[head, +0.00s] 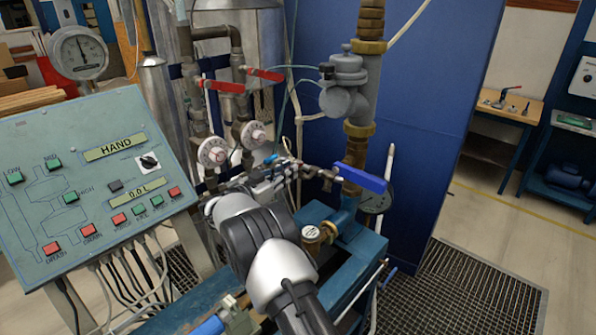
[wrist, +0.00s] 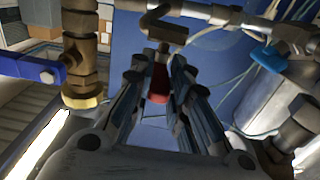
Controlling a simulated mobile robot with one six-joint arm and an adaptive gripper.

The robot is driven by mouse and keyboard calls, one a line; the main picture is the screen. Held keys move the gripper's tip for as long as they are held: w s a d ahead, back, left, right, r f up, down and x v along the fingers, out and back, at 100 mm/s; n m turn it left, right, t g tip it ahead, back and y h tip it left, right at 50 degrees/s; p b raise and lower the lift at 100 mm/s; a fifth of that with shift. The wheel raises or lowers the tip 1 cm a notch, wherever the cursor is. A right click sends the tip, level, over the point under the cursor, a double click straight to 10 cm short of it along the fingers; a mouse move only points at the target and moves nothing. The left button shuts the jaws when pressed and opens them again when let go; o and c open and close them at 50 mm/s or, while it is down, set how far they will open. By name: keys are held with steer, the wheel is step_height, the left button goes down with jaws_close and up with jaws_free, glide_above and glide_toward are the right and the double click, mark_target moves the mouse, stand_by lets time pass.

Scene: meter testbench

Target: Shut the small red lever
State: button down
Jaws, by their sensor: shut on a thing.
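The small red lever (wrist: 158,84) shows in the wrist view, between the two fingers of my gripper (wrist: 160,72). My gripper is shut on it. A brown metal valve part (wrist: 164,32) sits just beyond the lever, below a thin horizontal pipe. In the head view my gripper (head: 294,172) reaches in among the pipes, left of a large blue lever. The small red lever cannot be made out there, as my gripper and arm cover that spot.
The large blue lever (head: 362,179) is close right of my gripper. A light-blue handle (wrist: 268,57) is on the right in the wrist view. Two larger red levers (head: 222,86) (head: 265,75) are higher up. The control panel (head: 85,185) stands at left.

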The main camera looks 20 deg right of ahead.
steer(key=shift+r, duration=0.1)
steer(key=c, duration=1.5)
jaws_free()
steer(key=v, duration=1.2)
steer(key=shift+w, duration=0.1)
